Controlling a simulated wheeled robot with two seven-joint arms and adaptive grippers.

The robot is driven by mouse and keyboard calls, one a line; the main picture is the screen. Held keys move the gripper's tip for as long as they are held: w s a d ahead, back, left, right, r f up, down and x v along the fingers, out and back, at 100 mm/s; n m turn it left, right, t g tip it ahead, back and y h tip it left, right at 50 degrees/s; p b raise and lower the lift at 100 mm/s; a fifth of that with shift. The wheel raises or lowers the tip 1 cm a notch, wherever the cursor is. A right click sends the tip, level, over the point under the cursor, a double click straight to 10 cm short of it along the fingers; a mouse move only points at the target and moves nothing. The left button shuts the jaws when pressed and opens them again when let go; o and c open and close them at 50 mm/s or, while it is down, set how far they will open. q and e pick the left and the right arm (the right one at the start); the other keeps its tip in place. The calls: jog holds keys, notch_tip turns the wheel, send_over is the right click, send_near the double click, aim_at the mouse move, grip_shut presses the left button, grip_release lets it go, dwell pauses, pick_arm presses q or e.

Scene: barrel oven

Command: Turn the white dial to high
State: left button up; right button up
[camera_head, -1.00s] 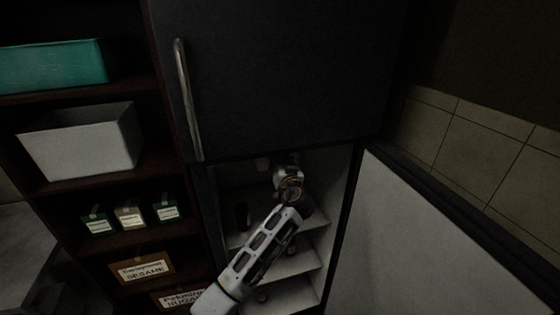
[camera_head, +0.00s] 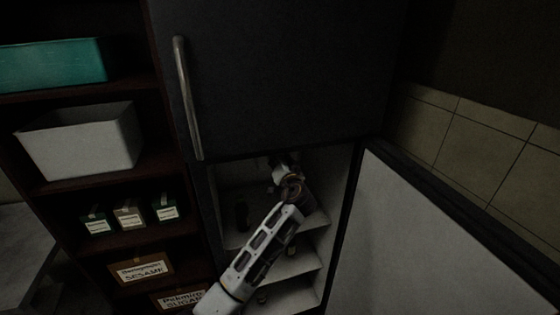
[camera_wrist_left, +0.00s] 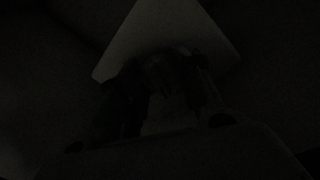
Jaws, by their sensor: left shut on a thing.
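My left arm reaches up into the open lower compartment of the dark fridge (camera_head: 290,80) in the head view. My left gripper (camera_head: 280,164) is near the compartment's top, mostly hidden by my own wrist. The left wrist view is very dark. In it the gripper (camera_wrist_left: 165,80) shows as dark fingers in front of a pale angular surface (camera_wrist_left: 165,28). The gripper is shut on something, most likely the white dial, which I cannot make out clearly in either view. The dial's marks and setting cannot be read. My right gripper is not in view.
The open white-lined fridge door (camera_head: 430,240) stands to the right of the compartment. White shelves (camera_head: 295,262) with a few small items lie below my wrist. A dark rack at left holds a teal bin (camera_head: 55,65), a white bin (camera_head: 85,145) and small boxes.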

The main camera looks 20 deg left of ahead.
pick_arm(q)
jog(key=m, duration=0.9)
jog(key=shift+g+p, duration=0.3)
jog(key=shift+p, duration=0.05)
jog(key=shift+m, duration=0.3)
jog(key=shift+y, duration=0.3)
jog(key=o, duration=1.1)
jog(key=shift+d, duration=0.1)
jog(key=shift+c, duration=0.2)
jog(key=v, duration=1.2)
jog(key=shift+r, duration=0.15)
